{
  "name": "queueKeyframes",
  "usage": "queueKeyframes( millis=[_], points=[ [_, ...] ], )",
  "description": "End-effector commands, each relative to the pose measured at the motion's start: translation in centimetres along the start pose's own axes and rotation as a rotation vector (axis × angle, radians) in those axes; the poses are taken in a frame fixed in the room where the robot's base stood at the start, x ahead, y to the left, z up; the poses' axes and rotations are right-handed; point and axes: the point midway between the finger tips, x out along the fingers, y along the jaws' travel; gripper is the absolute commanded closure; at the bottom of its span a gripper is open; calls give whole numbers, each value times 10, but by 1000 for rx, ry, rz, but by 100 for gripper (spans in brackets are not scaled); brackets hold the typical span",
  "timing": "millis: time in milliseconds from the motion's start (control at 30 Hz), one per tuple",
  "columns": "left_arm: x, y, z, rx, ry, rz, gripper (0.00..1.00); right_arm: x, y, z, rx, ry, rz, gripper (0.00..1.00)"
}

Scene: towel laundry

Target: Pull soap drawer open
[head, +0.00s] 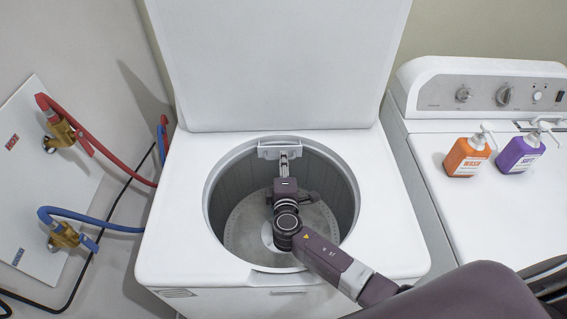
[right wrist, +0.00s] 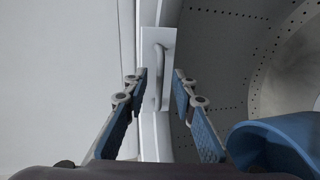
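The soap drawer (head: 282,150) is a pale block at the back rim of the open washer's tub. Its front (right wrist: 166,40) carries a grey bar handle (right wrist: 158,75) in the right wrist view. My right gripper (head: 285,157) reaches over the tub toward the drawer. In the right wrist view its blue-padded fingers (right wrist: 160,76) are open, one on each side of the handle in the picture. A gap shows between each fingertip and the handle. How far the fingertips reach in depth is hard to tell. My left gripper is not in view.
The washer (head: 165,235) has its lid (head: 275,65) raised behind the tub (head: 335,190). A second machine (head: 440,200) stands at the right, with an orange bottle (head: 466,157) and a purple bottle (head: 520,154) on top. Red and blue hoses (head: 95,222) run along the left wall.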

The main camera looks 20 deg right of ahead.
Motion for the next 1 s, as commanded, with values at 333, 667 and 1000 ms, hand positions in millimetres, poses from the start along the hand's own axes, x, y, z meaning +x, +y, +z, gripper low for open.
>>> queueKeyframes(
  millis=[333,667,1000],
  points=[
    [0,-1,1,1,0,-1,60,-15,-1,0,1,2,-1,76],
    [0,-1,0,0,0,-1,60,-83,-2,0,2,2,-3,76],
    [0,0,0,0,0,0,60,-119,0,0,0,0,0,76]
  ],
)
